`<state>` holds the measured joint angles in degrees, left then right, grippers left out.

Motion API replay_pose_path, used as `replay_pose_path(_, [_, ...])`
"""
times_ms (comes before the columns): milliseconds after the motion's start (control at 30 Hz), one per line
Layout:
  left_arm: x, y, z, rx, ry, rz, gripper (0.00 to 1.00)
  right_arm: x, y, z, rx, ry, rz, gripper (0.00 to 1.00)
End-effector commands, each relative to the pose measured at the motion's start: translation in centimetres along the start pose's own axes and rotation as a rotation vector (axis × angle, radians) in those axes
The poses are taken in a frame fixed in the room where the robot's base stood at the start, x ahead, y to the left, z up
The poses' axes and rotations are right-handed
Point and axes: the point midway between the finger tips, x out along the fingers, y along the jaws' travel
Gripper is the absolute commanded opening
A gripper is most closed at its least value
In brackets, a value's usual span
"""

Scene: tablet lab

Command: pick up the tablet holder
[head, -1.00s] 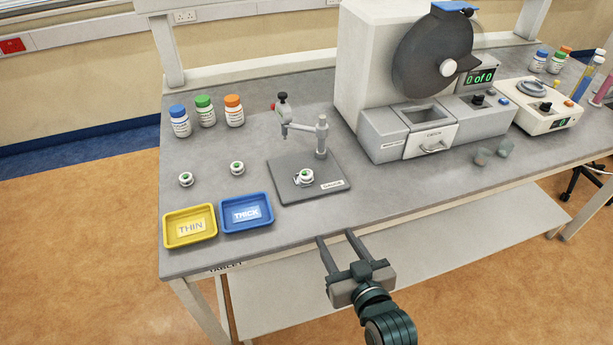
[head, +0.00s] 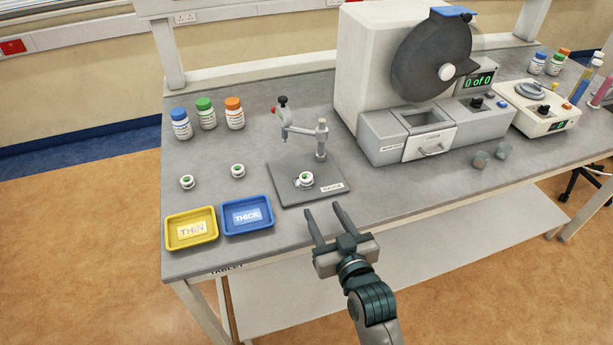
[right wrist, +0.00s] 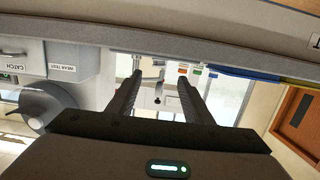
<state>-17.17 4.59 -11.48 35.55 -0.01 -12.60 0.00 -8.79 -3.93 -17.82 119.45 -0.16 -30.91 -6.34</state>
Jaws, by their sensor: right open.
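Three small round white holders with green centres are in the head view. One holder (head: 305,179) sits on the grey base plate (head: 325,187) of the gauge. The other two, a left one (head: 187,181) and a middle one (head: 238,170), stand on the bench behind the trays. My right gripper (head: 322,208) is open and empty, in front of the gauge plate near the bench's front edge. Its two spread fingers also show in the right wrist view (right wrist: 160,78), with nothing between them. No holder can be made out clearly in the wrist view. My left gripper is not in view.
The gauge post (head: 321,140) rises behind the plate. A yellow THIN tray (head: 191,245) and a blue THICK tray (head: 247,230) lie at the front left. Several bottles (head: 207,115) stand behind. A large tester (head: 372,75) and a scale (head: 540,108) fill the right side.

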Motion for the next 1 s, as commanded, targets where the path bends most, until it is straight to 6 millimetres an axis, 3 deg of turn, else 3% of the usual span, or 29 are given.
replay_pose_path(200, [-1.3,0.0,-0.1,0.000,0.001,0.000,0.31,4.0,0.0,-0.4,0.001,0.001,0.000,0.46])
replay_pose_path(400, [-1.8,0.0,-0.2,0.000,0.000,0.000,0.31,6.5,0.0,-0.3,0.001,0.001,0.000,0.46])
replay_pose_path(1000, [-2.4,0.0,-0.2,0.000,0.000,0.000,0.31,7.7,0.1,-0.6,0.000,0.001,0.000,0.46])
